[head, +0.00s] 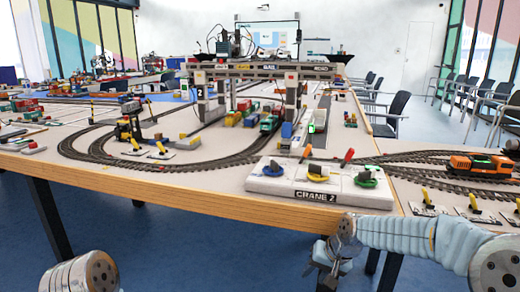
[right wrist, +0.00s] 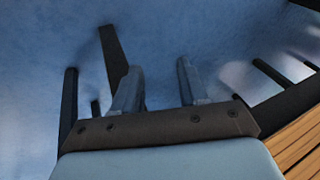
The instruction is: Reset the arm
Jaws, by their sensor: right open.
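My right arm (head: 425,238) comes in from the lower right in the head view, in front of the table's front edge. Its gripper (head: 328,268) hangs below the tabletop level, close to the front edge. In the right wrist view the two fingers (right wrist: 157,85) stand apart with nothing between them, over blue floor. Of my left arm only a rounded silver part (head: 82,275) shows at the lower left of the head view; its gripper is out of frame.
The table (head: 200,195) carries a model railway. A white CRANE 2 control panel (head: 312,182) with coloured levers sits at the front edge. A gantry crane (head: 265,72) stands behind it. An orange locomotive (head: 481,163) is at the right. Dark table legs (head: 50,215) stand below.

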